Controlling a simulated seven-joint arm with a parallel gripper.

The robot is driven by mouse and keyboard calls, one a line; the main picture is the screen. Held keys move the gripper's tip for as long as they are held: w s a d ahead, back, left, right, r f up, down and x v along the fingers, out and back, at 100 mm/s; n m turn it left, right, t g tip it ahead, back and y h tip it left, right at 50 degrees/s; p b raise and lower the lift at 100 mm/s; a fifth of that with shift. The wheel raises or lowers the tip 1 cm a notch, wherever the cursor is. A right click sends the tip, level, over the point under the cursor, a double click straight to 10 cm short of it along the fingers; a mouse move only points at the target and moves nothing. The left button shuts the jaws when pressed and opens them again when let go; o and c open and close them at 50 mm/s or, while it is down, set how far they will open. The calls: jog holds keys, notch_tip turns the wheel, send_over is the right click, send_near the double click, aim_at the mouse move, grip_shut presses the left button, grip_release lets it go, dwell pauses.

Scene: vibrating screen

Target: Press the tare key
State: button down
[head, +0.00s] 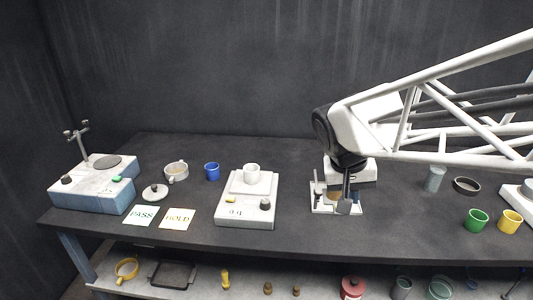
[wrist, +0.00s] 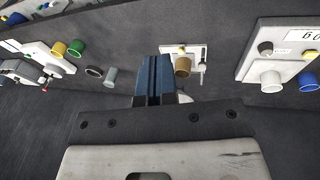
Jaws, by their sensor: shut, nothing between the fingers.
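The balance (head: 246,217) stands mid-table with a white cup (head: 251,173) on its pan. On its front half are a small yellow key (head: 230,199) and a dark knob (head: 265,204); which is the tare key I cannot read. In the wrist view the balance (wrist: 249,68) is at the right edge, with the yellow key (wrist: 310,55) and dark knob (wrist: 265,48). My gripper (head: 345,206) is to the right of the balance, above a small white stand, apart from the balance. Its fingers (wrist: 153,72) are shut and empty.
The small white stand (head: 321,209) holds a brown cup (wrist: 183,67) and a slim upright piece. A blue cup (head: 212,171) stands behind-left of the balance, PASS (head: 141,215) and HOLD (head: 178,218) cards left. Green (head: 475,220) and yellow (head: 509,222) cups stand right.

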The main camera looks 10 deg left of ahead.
jog(key=w+a+h, duration=0.1)
jog(key=w+a, duration=0.5)
jog(key=w, duration=0.3)
jog(key=t+h, duration=0.3)
jog(key=t, duration=0.1)
send_over(229, 196)
notch_tip(229, 196, down, 11)
jog(key=shift+s, duration=0.1)
jog(key=shift+f, duration=0.15)
jog(key=shift+f, duration=4.3)
